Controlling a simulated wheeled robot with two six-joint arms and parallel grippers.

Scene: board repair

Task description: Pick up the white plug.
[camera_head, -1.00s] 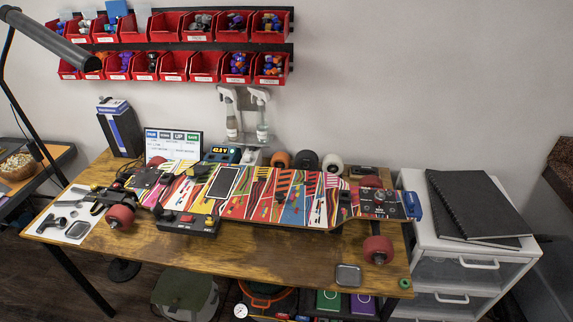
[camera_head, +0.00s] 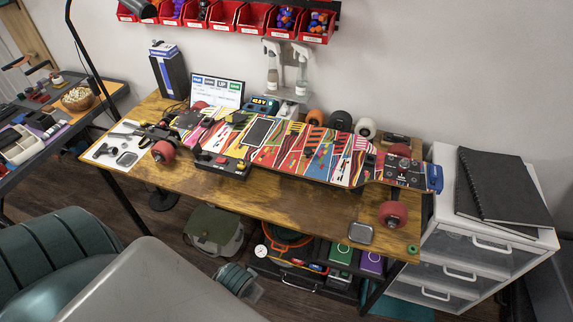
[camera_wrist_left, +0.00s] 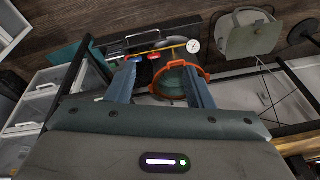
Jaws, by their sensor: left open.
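I cannot make out the white plug for certain in either view. A colourful electric skateboard (camera_head: 300,147) lies across the wooden table (camera_head: 280,190), with a black box (camera_head: 220,164) at its front edge. A blue charger with a lit display (camera_head: 264,106) stands behind the board. My left gripper (camera_wrist_left: 160,78) shows in the left wrist view with its two fingers apart and nothing between them. Beyond the fingers are the floor and the things stored under the table. My right gripper is in neither view.
A white drawer unit (camera_head: 465,250) with black notebooks (camera_head: 500,185) stands at the right. A white sheet with tools (camera_head: 118,146) lies at the table's left end. An orange-rimmed bucket (camera_head: 288,238) and a grey-green bag (camera_head: 213,231) are on the floor. Red bins (camera_head: 253,18) hang on the wall.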

